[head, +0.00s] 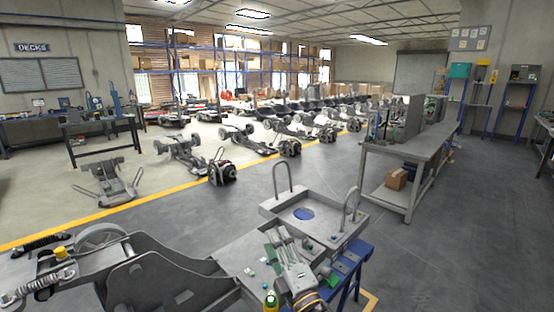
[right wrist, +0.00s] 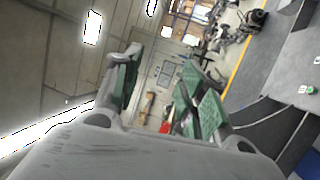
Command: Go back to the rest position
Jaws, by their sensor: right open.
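My right gripper (head: 278,244) is in the lower middle of the head view, above a grey flat plate (head: 238,252) with small parts on it. Its two green-padded fingers also show in the right wrist view (right wrist: 162,82). They are spread apart with nothing between them. The wrist view is tilted and looks across the hall to the far wall and ceiling lights. My left gripper is not in either view.
A grey tray (head: 275,207) with two upright handles adjoins the plate. A grey chassis (head: 150,280) fills the lower left. A workbench (head: 405,160) with a cardboard box (head: 396,179) below stands at right. Rows of chassis stand behind a yellow line. The grey floor (head: 450,240) right of the tray is clear.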

